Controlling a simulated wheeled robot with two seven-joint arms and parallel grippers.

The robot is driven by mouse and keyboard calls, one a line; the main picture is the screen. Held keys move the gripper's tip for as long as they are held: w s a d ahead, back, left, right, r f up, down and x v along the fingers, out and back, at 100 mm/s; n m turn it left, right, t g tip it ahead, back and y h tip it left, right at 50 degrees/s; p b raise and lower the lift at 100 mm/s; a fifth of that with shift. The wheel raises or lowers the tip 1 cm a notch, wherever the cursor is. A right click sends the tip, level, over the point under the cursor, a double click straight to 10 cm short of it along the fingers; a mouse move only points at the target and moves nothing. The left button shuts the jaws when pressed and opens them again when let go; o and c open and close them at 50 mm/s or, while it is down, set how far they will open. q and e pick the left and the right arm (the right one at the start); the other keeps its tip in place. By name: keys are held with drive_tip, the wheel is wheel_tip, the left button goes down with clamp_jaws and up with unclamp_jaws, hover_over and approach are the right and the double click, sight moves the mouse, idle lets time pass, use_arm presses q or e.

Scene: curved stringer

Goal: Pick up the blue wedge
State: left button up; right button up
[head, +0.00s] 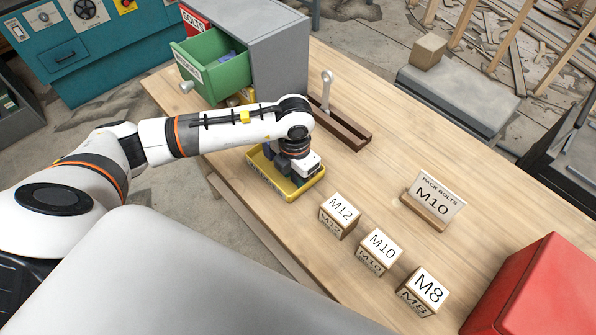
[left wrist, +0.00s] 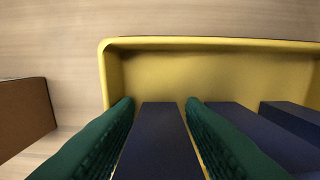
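My left gripper (head: 303,172) reaches down into a yellow tray (head: 309,184) on the wooden table. In the left wrist view, the green fingers of my left gripper (left wrist: 160,104) stand on both sides of a dark blue block (left wrist: 155,145), the likely wedge. A thin yellow strip shows between the block and the right finger, so the fingers look open around it. Two more dark blue blocks (left wrist: 262,138) lie to the right in the tray. The blocks' lower parts are hidden. In the head view the gripper and arm cover most of the tray's contents. My right gripper is not in view.
A grey cabinet with an open green drawer (head: 215,70) stands behind my arm. A brown wooden holder (head: 345,130) with a grey wrench-like tool is close behind the tray. Labelled blocks M12 (head: 339,215), M10 (head: 380,250) and M8 (head: 423,290) stand to the right. A red box (head: 545,290) is at lower right.

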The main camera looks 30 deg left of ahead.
use_arm(q)
drive_tip(key=c, duration=0.7)
